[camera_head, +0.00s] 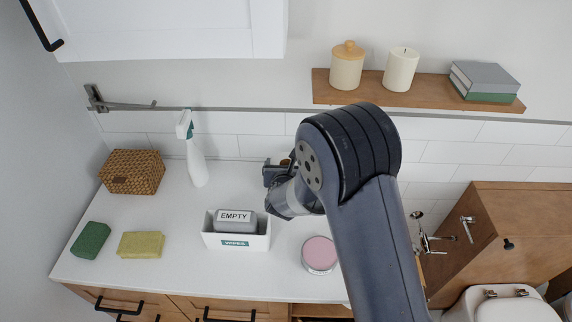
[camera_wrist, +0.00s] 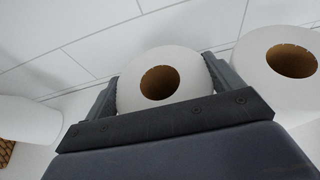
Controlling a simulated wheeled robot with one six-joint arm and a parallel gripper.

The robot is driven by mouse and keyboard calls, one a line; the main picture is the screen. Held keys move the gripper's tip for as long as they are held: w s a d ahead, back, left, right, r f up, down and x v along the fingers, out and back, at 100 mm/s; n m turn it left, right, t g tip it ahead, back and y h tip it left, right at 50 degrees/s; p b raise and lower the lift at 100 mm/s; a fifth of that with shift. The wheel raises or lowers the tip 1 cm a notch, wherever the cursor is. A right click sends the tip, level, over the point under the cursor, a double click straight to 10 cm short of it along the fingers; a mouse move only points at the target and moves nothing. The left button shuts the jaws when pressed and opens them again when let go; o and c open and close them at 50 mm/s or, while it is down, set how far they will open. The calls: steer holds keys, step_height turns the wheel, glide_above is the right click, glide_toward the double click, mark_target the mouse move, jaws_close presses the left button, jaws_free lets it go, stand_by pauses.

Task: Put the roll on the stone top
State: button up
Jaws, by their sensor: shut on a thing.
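My gripper (camera_head: 274,178) is over the back middle of the white stone top (camera_head: 185,265) in the head view. In the wrist view, my gripper (camera_wrist: 160,78) is shut on a white paper roll (camera_wrist: 128,92), one finger at each side. The brown cardboard core opening faces the camera. In the head view the held roll is mostly hidden by my gripper and arm, so I cannot tell its height above the top. A second white roll (camera_wrist: 254,76) stands to the right of the held one in the wrist view.
A white box (camera_head: 236,242) with a grey "EMPTY" block and a pink-lidded tin (camera_head: 319,253) are in front of my gripper. A spray bottle (camera_head: 196,163), wicker basket (camera_head: 132,172), green sponge (camera_head: 90,240) and yellow sponge (camera_head: 141,245) are left. The front left middle is clear.

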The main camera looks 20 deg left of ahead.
steer(key=shift+f, duration=0.2)
steer(key=shift+f, duration=0.15)
steer(key=o, duration=0.8)
steer(key=shift+o, duration=0.2)
steer(key=shift+r, duration=0.3)
steer(key=b+v, duration=0.2)
steer(key=v, duration=1)
steer(key=shift+f+b, duration=0.15)
steer(key=shift+b, duration=0.25)
steer(key=shift+s+d+f, duration=0.1)
steer(key=shift+d, duration=0.05)
